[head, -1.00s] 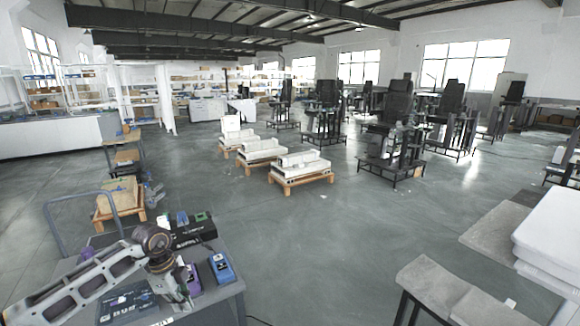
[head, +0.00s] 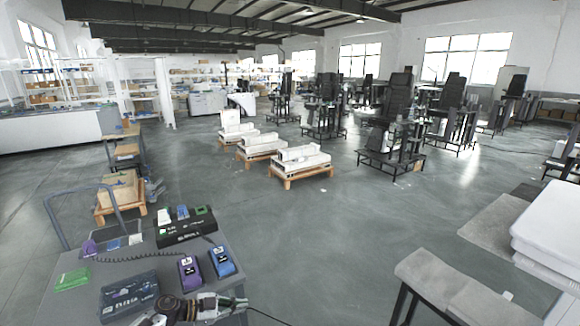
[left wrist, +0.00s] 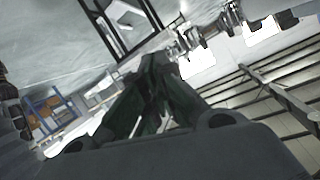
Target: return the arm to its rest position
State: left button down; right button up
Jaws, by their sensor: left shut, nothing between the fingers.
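My left gripper (head: 236,303) is at the bottom edge of the head view, low by the front edge of the grey cart top (head: 60,310). It is shut with nothing in it. Most of my left arm is below the frame, with only its last part showing. In the left wrist view the two dark fingers (left wrist: 156,62) meet at their tips, with floor and room behind them. My right gripper is not in view.
On the cart are a purple box (head: 190,272), a blue box (head: 222,262), a black holder (head: 186,231), a dark box (head: 128,297) and a green item (head: 72,279). A grey bench (head: 440,285) stands at right. Floor between is open.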

pick_arm(q)
jog(key=s+a+f+n+t+y, duration=0.25)
jog(key=s+a+f+n, duration=0.2)
jog(key=f, duration=0.65)
jog(key=s+a+f+n+t+y, duration=0.1)
jog(key=s+a+f+n+y, duration=0.3)
jog(key=f, duration=0.6)
jog(key=s+a+f+n+t+y, duration=0.1)
jog(key=s+a+f+n+y, duration=0.4)
jog(key=f, duration=0.6)
jog(key=s+f+g+y, duration=0.1)
jog(key=s+f+g, duration=0.1)
jog(key=s+f, duration=0.55)
jog(key=s+f+g, duration=0.2)
jog(key=s+f, duration=0.2)
jog(key=s, duration=0.7)
jog(key=s+d+f+g, duration=0.1)
jog(key=s+f+g, duration=0.1)
jog(key=s, duration=0.9)
jog(key=s+d+f+g, duration=0.2)
jog(key=s+f+g, duration=0.1)
jog(key=s, duration=0.8)
jog(key=shift+s+d+f+n, duration=0.15)
jog(key=shift+d+f+n, duration=0.05)
jog(key=shift+f+n, duration=0.25)
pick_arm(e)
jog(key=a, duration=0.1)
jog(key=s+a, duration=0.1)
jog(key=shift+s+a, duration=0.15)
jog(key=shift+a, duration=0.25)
